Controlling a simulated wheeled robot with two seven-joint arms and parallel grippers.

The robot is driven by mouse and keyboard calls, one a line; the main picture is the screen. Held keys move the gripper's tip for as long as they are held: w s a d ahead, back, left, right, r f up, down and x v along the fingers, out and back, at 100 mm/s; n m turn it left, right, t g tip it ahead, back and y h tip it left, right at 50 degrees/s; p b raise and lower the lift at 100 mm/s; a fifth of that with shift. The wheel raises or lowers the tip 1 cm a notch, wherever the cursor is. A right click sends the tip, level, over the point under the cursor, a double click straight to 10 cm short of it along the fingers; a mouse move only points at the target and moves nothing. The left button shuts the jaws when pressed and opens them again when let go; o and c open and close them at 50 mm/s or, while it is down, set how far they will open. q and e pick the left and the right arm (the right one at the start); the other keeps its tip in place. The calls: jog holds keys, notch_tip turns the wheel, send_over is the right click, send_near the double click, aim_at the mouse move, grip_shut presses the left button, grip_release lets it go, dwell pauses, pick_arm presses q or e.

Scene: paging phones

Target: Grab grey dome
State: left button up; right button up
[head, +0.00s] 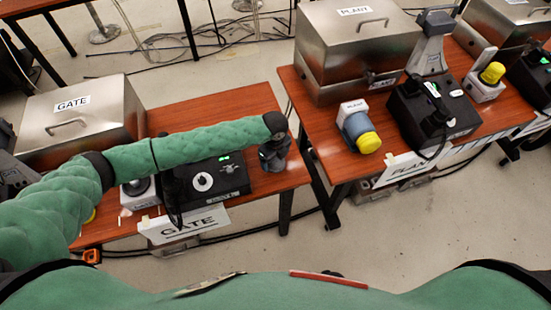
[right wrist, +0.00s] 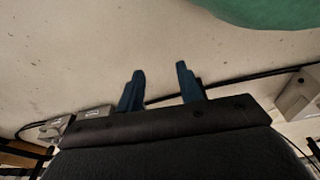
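A dome that looks grey (head: 138,187) sits on a small white base on the table with the GATE sign, left of the black phone unit (head: 205,180). My left forearm passes just above it and may hide part of it. My left gripper (head: 274,158) hangs at the right end of that table, right of the phone unit and well away from the dome. Its fingers are too dark and small to tell open from shut. My right gripper (right wrist: 160,88) shows in the right wrist view with its two blue fingers apart and nothing between them, above bare floor.
A steel GATE box (head: 82,122) stands behind the phone unit. A GATE sign (head: 184,225) hangs at the front edge. The right table (head: 317,130) holds a steel PLANT box (head: 350,45), another black phone unit (head: 435,115) and a yellow dome (head: 368,142). A floor gap separates the tables.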

pick_arm(q)
jog(key=c, duration=0.8)
jog(key=shift+c, duration=0.4)
